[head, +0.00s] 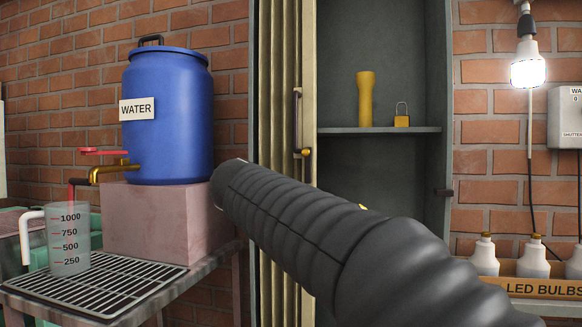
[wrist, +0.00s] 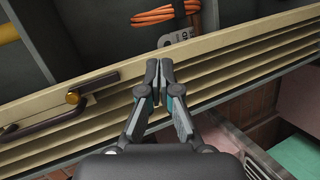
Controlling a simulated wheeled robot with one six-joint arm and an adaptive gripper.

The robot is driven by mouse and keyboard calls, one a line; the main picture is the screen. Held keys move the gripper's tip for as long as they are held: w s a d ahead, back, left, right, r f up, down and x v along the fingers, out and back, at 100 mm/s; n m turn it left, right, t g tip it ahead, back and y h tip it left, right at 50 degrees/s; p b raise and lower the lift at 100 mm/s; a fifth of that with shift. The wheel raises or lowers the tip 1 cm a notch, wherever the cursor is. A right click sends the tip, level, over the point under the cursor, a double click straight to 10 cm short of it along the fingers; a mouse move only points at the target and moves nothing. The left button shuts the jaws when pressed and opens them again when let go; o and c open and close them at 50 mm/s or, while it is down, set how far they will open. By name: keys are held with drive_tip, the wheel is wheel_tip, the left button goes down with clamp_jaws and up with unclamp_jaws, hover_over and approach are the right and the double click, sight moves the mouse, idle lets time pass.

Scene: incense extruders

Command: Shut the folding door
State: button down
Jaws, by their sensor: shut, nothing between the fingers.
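The cream folding door (head: 283,110) is bunched in narrow pleats at the left side of the grey cabinet (head: 380,80), whose opening stands uncovered. A dark handle (head: 297,125) and a brass knob (head: 304,152) are on its leading edge. In the wrist view the door (wrist: 235,62) runs diagonally across, with the handle (wrist: 55,118) and knob (wrist: 74,97) to the left of my gripper (wrist: 159,70). My gripper is shut and empty, its tips over the pleated edge; I cannot tell if they touch. My arm hides the gripper in the head view.
A yellow flashlight (head: 366,98) and padlock (head: 402,115) stand on the cabinet shelf (head: 380,130). An orange cable (wrist: 165,14) lies inside. Left is a blue water barrel (head: 167,115) on a block, with a measuring jug (head: 69,238). A bulb box (head: 545,287) is at right.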

sight(302, 165)
drive_tip(key=w+a+r+n+t+h, duration=0.1)
drive_tip(key=w+a+r+t, duration=0.1)
drive_tip(key=a+r, duration=0.25)
drive_tip(key=w+a+r+t+h, duration=0.1)
drive_tip(key=w+a+r, duration=0.25)
drive_tip(key=a, duration=0.25)
drive_tip(key=x, duration=0.3)
drive_tip(key=r+p+x, duration=0.1)
drive_tip(key=x, duration=0.5)
drive_tip(key=shift+d+r+p, duration=0.2)
drive_tip(key=shift+d+p, duration=0.2)
drive_tip(key=d, duration=0.1)
drive_tip(key=s+d, duration=0.1)
drive_tip(key=d, duration=0.1)
drive_tip(key=shift+b, duration=0.35)
drive_tip(key=shift+s+d, duration=0.15)
drive_tip(key=shift+d, duration=0.3)
drive_tip(key=shift+s+f, duration=0.1)
